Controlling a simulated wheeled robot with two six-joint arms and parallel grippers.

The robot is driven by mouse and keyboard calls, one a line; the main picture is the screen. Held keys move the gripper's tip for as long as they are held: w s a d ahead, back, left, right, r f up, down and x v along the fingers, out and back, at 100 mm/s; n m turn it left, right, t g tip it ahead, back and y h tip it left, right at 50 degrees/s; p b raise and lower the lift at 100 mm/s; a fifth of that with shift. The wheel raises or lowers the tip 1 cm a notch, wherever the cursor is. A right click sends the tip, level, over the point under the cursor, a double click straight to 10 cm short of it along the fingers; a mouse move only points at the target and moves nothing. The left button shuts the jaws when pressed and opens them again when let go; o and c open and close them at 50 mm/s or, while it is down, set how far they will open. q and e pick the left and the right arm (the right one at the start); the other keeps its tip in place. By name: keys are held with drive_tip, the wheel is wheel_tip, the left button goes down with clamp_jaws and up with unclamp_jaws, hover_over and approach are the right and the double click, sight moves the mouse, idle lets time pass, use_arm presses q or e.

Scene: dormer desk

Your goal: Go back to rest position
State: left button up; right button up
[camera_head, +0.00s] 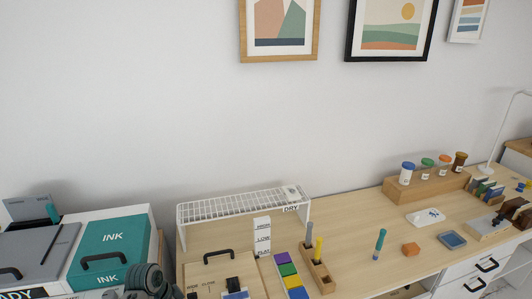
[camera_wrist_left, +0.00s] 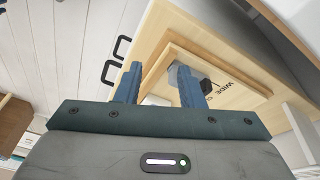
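My left gripper (camera_wrist_left: 160,84) shows in the left wrist view with its two blue fingers apart and nothing held between them. Beyond the fingers is a pale wooden board (camera_wrist_left: 228,98) marked "WIDE", with a small dark piece beside the lettering. In the head view part of my left arm (camera_head: 150,281) shows at the bottom left, beside the teal ink box; its fingertips cannot be made out there. My right gripper is not in view.
A teal ink box (camera_head: 113,250) stands left, near a white wire drying rack (camera_head: 240,206). A wooden holder (camera_head: 318,268) with pens, a colour strip (camera_head: 289,275), a standing teal pen (camera_head: 380,244), an orange block (camera_head: 411,249) and a jar rack (camera_head: 428,189) occupy the desk. Bare desk lies mid-right.

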use_arm(q)
drive_tip(key=s+a+r+n+t+y, duration=0.15)
drive_tip(key=s+n, duration=0.35)
drive_tip(key=s, duration=0.9)
drive_tip(key=s+a+r+n+t+y, duration=0.15)
drive_tip(key=s+n, duration=0.25)
drive_tip(key=s, duration=1)
wheel_tip(320, 180, down, 33)
drive_tip(key=a+g+b, duration=0.2)
drive_tip(key=a, duration=0.1)
drive_tip(key=s+f+g, duration=0.1)
drive_tip(key=s+f, duration=1.7)
drive_tip(key=shift+s+a+f+n+b, duration=0.2)
drive_tip(key=shift+s+a+n+b, duration=0.1)
drive_tip(key=shift+a+b, duration=0.15)
